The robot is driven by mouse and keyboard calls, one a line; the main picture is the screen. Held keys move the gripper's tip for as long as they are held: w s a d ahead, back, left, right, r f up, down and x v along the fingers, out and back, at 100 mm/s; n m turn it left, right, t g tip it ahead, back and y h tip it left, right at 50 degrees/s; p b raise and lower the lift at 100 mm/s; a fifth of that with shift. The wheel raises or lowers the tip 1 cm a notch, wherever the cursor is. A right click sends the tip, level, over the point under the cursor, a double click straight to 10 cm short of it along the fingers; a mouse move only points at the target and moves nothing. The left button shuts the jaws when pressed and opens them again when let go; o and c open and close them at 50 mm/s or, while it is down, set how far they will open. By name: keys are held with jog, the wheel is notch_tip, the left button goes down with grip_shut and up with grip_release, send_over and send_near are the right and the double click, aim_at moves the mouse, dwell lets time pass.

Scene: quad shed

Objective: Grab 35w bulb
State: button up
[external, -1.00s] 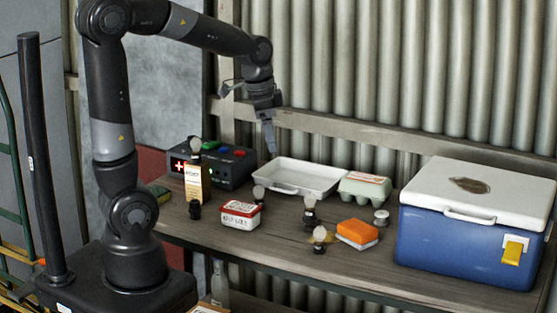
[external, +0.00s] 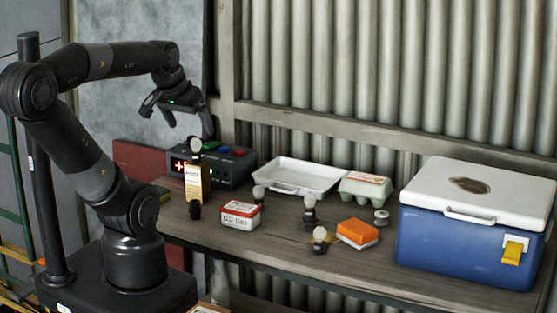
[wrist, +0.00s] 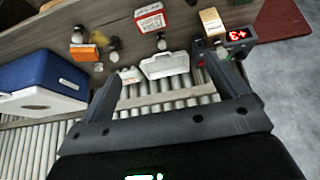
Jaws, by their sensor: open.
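Several clear bulbs with dark bases are on the bench; no wattage is readable. One bulb (external: 320,234) stands near the front edge, another (external: 310,201) just behind it. A third (external: 258,192) is behind the red-and-white tin, partly hidden. A fourth (external: 196,146) shows above the tan carton (external: 193,184); I cannot tell if it stands on it or behind it. A dark base (external: 195,210) is in front of that carton. My gripper (external: 178,118) is open and empty, raised above the bench's left end, apart from every bulb. Its fingers (wrist: 163,72) also frame the wrist view.
The red-and-white tin (external: 240,215) is mid-bench. A black box with a lit red display (external: 228,166), a white tray (external: 336,176), and an egg carton (external: 366,187) are behind. The front middle is mostly clear.

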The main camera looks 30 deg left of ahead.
jog(key=c, duration=0.7)
jog(key=m+g+h, duration=0.1)
jog(key=m+h, duration=0.1)
jog(key=m, duration=0.2)
send_near(317, 228)
jog(key=f, duration=0.1)
jog(key=shift+x, duration=5.65)
